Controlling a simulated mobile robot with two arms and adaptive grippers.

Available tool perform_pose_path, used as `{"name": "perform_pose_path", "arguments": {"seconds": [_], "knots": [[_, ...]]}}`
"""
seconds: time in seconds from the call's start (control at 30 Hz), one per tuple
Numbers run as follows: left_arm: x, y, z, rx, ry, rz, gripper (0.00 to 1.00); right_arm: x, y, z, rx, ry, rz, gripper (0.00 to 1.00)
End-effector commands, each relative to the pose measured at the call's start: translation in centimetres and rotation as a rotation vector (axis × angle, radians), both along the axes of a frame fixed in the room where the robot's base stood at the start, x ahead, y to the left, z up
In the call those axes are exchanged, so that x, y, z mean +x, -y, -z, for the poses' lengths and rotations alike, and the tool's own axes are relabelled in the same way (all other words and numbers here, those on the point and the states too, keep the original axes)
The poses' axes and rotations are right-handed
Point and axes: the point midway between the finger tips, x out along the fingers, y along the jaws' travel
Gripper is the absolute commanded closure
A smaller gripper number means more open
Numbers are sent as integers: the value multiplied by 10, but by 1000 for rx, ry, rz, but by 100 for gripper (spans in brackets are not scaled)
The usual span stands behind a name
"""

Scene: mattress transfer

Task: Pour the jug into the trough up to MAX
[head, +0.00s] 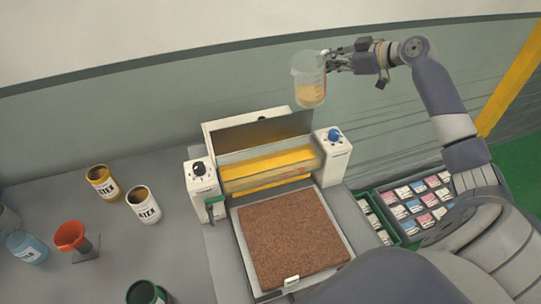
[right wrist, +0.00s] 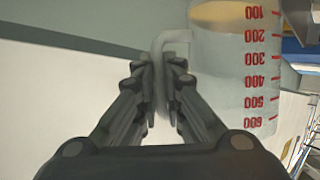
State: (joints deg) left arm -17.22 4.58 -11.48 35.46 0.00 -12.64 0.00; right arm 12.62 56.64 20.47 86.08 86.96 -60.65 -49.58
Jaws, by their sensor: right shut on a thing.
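The clear jug (head: 308,76) is in the air above and behind the right part of the coating machine, close to upright, with pale amber liquid in its lower part. My right gripper (head: 334,62) is shut on its handle. In the right wrist view the gripper (right wrist: 158,85) closes around the handle; the jug (right wrist: 225,95) shows red marks from 100 to 600, with liquid at the 100 end. The trough (head: 268,165) is the long, clear and yellow part across the machine, under a raised grey cover. I cannot make out a MAX line. My left gripper is not in view.
White end blocks with a black knob (head: 198,169) and a blue knob (head: 334,135) flank the trough. A brown board (head: 290,235) lies in front. Tins (head: 143,206), an orange funnel (head: 70,236) and a blue bottle (head: 27,247) stand left. A sample tray (head: 380,207) is right.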

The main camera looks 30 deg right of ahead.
Motion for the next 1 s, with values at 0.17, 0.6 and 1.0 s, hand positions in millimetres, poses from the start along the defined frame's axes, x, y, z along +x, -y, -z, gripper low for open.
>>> {"name": "perform_pose_path", "arguments": {"seconds": [0.17,0.6,1.0], "knots": [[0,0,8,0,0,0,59,2,9,14,115,-23,2,100],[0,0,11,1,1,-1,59,4,16,22,243,-51,-1,100],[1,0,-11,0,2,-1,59,4,16,-23,243,-53,-1,100]]}}
